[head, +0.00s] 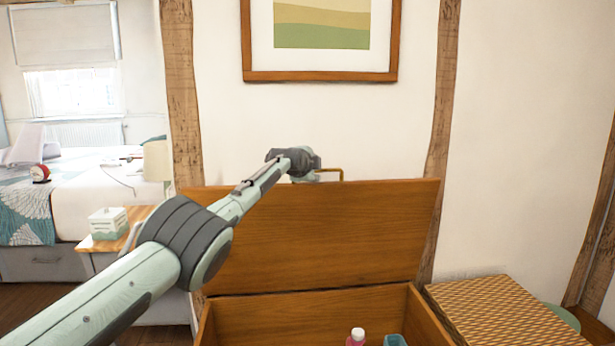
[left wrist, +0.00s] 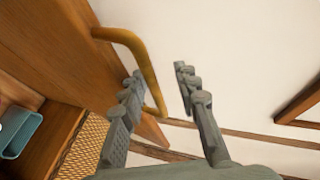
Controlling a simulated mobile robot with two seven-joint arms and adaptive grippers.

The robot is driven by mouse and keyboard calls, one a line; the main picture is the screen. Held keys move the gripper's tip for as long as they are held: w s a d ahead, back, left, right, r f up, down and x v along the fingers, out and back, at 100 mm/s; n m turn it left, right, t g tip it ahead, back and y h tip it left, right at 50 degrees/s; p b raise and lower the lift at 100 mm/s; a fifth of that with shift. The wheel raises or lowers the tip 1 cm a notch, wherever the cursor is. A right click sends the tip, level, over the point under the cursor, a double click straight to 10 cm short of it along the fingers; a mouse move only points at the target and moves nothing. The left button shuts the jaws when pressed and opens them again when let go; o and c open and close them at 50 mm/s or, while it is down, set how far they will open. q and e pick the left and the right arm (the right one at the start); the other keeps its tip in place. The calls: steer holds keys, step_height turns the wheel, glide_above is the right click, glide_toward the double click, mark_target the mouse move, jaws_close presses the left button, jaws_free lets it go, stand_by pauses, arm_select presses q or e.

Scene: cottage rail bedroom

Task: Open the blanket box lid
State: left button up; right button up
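The blanket box lid (head: 320,235) is raised and stands nearly upright at the back of the wooden box (head: 265,318), whose inside shows. A brass handle (head: 331,171) sits at the lid's top edge; it also shows in the left wrist view (left wrist: 140,52). My left gripper (left wrist: 158,82) is at the lid's top edge beside the handle. Its two fingers are apart, with the handle's far end showing between them; contact cannot be told. In the head view, the left gripper (head: 306,165) is small and its fingertips are unclear. My right gripper is not in view.
A pink bottle with a white cap (head: 356,337) and a teal container (head: 395,340) are inside the box. A woven-topped piece (head: 500,312) stands to the right. A framed picture (head: 320,76) hangs above. A bedside table (head: 115,232) and bed are at left.

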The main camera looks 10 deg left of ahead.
arm_select(q)
steer(key=shift+s+a+r, duration=0.2)
steer(key=shift+a+r, duration=0.05)
steer(key=shift+a, duration=0.15)
steer(key=shift+s+d+f, duration=0.1)
steer(key=shift+s+d, duration=0.1)
steer(key=shift+s, duration=0.05)
steer(key=s+a, duration=0.1)
steer(key=s, duration=1.2)
steer(key=shift+s+a, duration=0.15)
steer(key=shift+s, duration=0.25)
